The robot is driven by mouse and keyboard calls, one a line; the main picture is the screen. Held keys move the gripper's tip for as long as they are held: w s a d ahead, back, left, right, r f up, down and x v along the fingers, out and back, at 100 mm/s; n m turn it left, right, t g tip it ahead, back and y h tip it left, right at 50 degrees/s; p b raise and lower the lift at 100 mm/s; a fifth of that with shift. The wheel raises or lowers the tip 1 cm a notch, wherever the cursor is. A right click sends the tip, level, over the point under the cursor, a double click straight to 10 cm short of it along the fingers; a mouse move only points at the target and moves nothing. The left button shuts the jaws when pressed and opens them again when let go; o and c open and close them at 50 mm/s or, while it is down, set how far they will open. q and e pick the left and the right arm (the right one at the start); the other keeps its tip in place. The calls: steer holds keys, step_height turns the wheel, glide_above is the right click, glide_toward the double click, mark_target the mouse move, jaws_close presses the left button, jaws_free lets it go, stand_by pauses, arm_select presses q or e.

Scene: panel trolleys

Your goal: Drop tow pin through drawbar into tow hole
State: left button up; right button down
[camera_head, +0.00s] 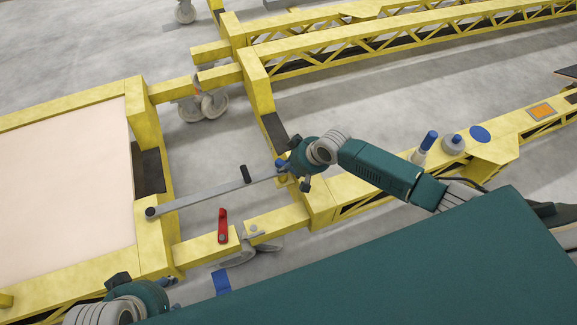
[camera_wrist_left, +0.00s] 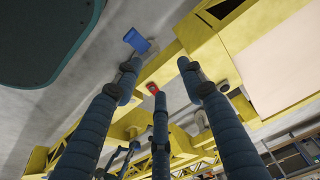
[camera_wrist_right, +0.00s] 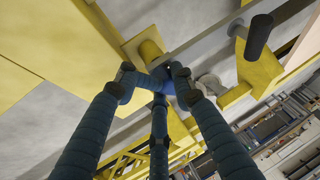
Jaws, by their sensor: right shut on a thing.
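The grey drawbar (camera_head: 205,195) runs from a pivot on the left yellow trolley to the right trolley's near corner. A black handle (camera_head: 246,174) stands up from it; it also shows in the right wrist view (camera_wrist_right: 258,36). My right gripper (camera_head: 285,170) is at the drawbar's far end, shut on the blue-topped tow pin (camera_wrist_right: 182,88). The pin's lower part and the tow hole are hidden, so I cannot tell how far in it is. My left gripper (camera_head: 172,288) is low at the left, its fingers spread and empty in the left wrist view (camera_wrist_left: 158,75).
A red lever (camera_head: 223,226) stands on the left trolley's near beam, beside a gap to the right trolley's beam (camera_head: 277,223). A blue patch (camera_head: 221,281) lies below. Blue-topped items (camera_head: 425,147) sit on the right trolley's rail. Castors (camera_head: 203,106) stand behind the drawbar.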

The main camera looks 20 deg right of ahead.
arm_select(q)
steer(key=shift+f, duration=0.1)
arm_select(e)
steer(key=shift+f, duration=0.1)
steer(key=c, duration=1.2)
jaws_free()
arm_select(q)
steer(key=s+f+g+p, duration=0.1)
steer(key=s+f+p, duration=0.2)
steer(key=f, duration=0.9)
steer(key=s+f+p, duration=0.3)
steer(key=f+p, duration=0.3)
steer(key=f, duration=0.6)
steer(key=shift+s+a+g+p, duration=0.25)
steer(key=shift+s+g+p, duration=0.1)
steer(key=shift+g, duration=0.05)
arm_select(e)
steer(key=shift+v, duration=4)
